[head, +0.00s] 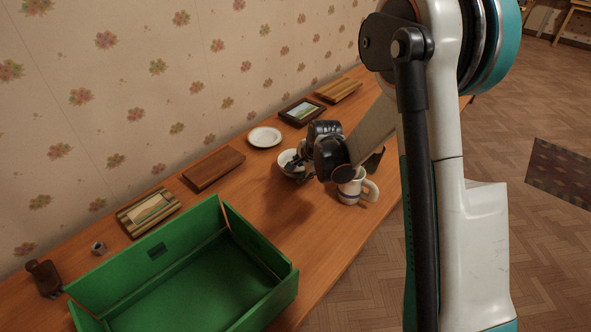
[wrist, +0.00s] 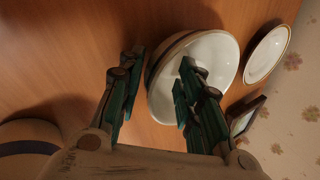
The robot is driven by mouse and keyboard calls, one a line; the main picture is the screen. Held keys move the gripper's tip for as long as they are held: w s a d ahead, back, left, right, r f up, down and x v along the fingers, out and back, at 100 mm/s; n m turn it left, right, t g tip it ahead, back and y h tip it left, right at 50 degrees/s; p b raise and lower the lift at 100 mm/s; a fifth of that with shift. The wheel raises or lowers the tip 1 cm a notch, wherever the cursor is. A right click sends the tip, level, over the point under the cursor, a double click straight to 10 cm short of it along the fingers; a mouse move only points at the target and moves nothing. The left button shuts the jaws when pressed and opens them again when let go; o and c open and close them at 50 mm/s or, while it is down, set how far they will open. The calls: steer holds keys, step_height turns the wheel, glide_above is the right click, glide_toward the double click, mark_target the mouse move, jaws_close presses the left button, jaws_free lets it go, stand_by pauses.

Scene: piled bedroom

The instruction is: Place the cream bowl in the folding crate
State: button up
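The cream bowl (head: 288,170) stands upright on the wooden table, partly hidden by my gripper (head: 303,160) in the head view. A gap shows beside the left finger; contact at the right finger is unclear. The green folding crate (head: 257,238) stands open at the table's near left end and looks empty.
A mug with a blue band (head: 349,190) stands close to my gripper. A white plate (head: 265,137), picture frames (head: 302,111), and wooden boards (head: 214,168) line the wall side. Bare table lies between crate and bowl.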

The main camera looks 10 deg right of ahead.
steer(key=shift+r, duration=0.1)
jaws_close()
step_height(320, 180, up, 20)
steer(key=p, duration=0.6)
steer(key=shift+p, duration=0.3)
